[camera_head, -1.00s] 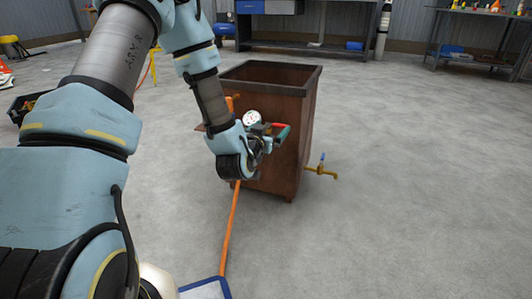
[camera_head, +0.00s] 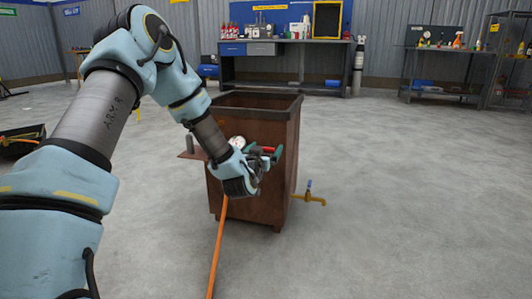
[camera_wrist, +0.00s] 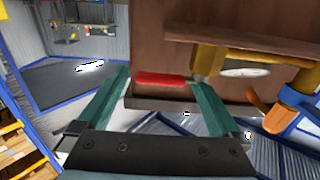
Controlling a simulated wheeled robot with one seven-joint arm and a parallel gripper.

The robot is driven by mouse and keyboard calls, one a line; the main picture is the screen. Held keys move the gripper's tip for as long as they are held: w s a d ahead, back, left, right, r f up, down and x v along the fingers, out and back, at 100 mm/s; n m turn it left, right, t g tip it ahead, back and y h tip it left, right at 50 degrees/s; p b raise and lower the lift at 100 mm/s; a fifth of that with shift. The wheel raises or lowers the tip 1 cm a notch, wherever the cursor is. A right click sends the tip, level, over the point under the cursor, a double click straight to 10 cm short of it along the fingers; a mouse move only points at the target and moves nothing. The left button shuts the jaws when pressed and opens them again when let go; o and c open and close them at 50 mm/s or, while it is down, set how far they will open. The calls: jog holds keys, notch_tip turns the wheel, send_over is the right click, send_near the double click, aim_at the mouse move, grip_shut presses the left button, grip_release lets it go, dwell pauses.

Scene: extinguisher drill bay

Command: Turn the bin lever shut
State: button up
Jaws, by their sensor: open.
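The brown rusty bin (camera_head: 265,160) stands on the floor ahead. A red lever (camera_wrist: 162,78) on a yellow valve fitting (camera_wrist: 207,60) lies across the wrist view in front of the bin's wall. It shows small in the head view (camera_head: 268,149), partly hidden by my gripper. My gripper (camera_wrist: 164,84) is open, its green fingers on either side of the red lever; contact cannot be told. A white round gauge (camera_head: 237,142) sits by the fitting. A yellow tap with an upright blue handle (camera_head: 309,184) sticks out at the bin's lower right.
An orange hose (camera_head: 218,245) runs down to the floor in front of the bin. An orange nozzle (camera_wrist: 279,118) hangs close by the right finger. A workbench (camera_head: 285,50) and shelving (camera_head: 435,75) stand at the back. The floor to the right is clear.

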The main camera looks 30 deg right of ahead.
jog(key=shift+w+d, duration=0.25)
jog(key=shift+c, duration=0.4)
grip_shut()
dwell(0.4)
